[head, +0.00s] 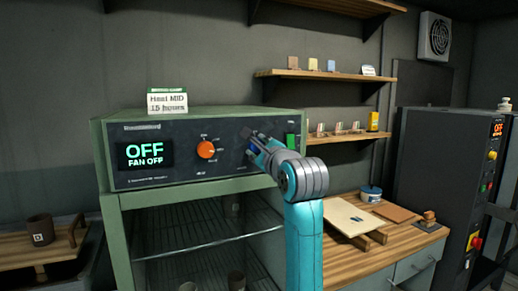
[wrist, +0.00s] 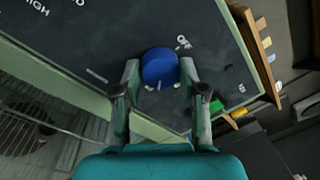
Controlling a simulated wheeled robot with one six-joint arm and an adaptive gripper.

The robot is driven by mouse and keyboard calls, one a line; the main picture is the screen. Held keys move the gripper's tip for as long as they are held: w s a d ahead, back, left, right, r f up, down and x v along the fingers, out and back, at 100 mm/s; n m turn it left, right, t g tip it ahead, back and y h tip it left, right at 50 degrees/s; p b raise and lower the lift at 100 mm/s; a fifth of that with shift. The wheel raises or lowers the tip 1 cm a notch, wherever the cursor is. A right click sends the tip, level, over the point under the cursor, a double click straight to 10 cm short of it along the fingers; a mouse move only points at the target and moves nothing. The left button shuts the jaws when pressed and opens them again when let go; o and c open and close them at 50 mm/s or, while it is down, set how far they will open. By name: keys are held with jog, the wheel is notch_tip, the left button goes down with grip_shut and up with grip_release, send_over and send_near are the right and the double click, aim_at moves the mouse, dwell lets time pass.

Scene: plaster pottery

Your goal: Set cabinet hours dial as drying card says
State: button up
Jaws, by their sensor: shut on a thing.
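The green cabinet (head: 118,232) has a dark control panel (head: 180,172) along its top front. Its display (head: 146,153) reads "OFF" and "FAN OFF". An orange dial (head: 206,149) sits in the middle of the panel. The drying card (head: 167,102) stands on the cabinet top and reads "Heat MID" and "15 hours". My gripper (head: 251,147) is at the panel's right part. In the wrist view my gripper (wrist: 160,85) is shut on a blue dial (wrist: 160,67), one finger on each side. The arm hides much of this dial in the head view.
A green switch (head: 291,139) is right of my gripper on the panel. Wooden shelves (head: 325,75) hang on the wall at right. A wooden worktop (head: 400,243) with boards is right of the cabinet. A dark cabinet (head: 440,180) stands at far right.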

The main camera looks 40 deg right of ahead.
jog(key=shift+f+m, duration=0.1)
jog(key=shift+m, duration=0.5)
jog(key=o, duration=1.1)
jog(key=shift+o, duration=0.2)
jog(key=shift+s, duration=0.1)
jog(key=v, duration=1.1)
jog(key=shift+s+a, duration=0.15)
jog(key=shift+s, duration=0.2)
